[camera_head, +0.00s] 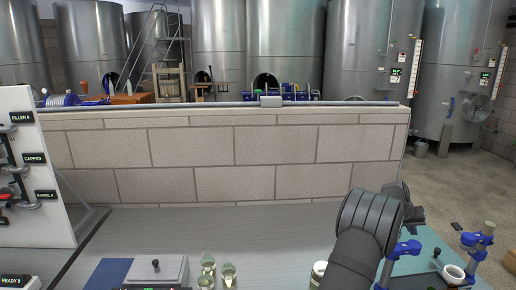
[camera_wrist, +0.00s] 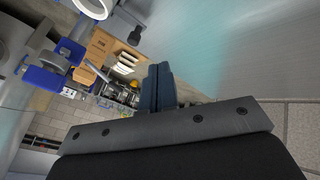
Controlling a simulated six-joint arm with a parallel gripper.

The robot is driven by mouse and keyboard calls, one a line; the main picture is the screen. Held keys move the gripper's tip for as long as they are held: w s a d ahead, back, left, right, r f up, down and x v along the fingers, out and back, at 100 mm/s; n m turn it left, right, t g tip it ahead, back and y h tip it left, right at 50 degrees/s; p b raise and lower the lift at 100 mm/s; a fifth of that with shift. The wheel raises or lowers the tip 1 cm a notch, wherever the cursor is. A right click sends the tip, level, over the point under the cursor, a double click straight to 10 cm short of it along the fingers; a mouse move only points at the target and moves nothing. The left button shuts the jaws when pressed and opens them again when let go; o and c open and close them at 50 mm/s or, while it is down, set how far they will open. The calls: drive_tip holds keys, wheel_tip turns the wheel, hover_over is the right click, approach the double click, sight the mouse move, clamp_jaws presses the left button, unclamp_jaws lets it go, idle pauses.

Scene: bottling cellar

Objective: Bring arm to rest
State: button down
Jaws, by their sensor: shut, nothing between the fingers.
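My gripper (camera_wrist: 158,72) shows in the wrist view, its two dark fingers pressed together with nothing between them. In the head view my dark arm rises from the bottom edge at right of centre, above the bench (camera_head: 240,228). Its thick ribbed wrist part is at the top, with a smaller dark part jutting out to the right. The fingers cannot be made out there. The wrist view is strongly tilted, with blue clamps (camera_wrist: 48,76) and a white ring (camera_wrist: 93,6) at its left and top.
Blue-clamped stands (camera_head: 474,240) and a white cup (camera_head: 453,274) are right of my arm on a teal mat (camera_head: 428,246). Several small flasks (camera_head: 229,273) and a lidded grey box (camera_head: 158,270) stand front left. A block wall (camera_head: 230,160) closes the back. The middle bench is clear.

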drive_tip(key=x, duration=0.9)
drive_tip(key=shift+d, duration=0.1)
drive_tip(key=d, duration=0.1)
drive_tip(key=s+d, duration=0.1)
drive_tip(key=d, duration=0.1)
drive_tip(key=shift+s+d+f, duration=0.25)
drive_tip(key=shift+d+f, duration=0.15)
drive_tip(key=shift+a, duration=0.85)
drive_tip(key=a, duration=0.8)
drive_tip(key=shift+s+a, duration=0.1)
drive_tip(key=shift+a, duration=0.05)
drive_tip(key=a, duration=0.1)
drive_tip(key=w+a, duration=0.1)
drive_tip(key=a, duration=0.1)
drive_tip(key=shift+w+r, duration=0.1)
drive_tip(key=shift+w, duration=0.15)
drive_tip(key=v, duration=0.7)
drive_tip(key=shift+a, duration=0.45)
drive_tip(key=c, duration=2.1)
unclamp_jaws()
drive_tip(key=shift+w, duration=0.15)
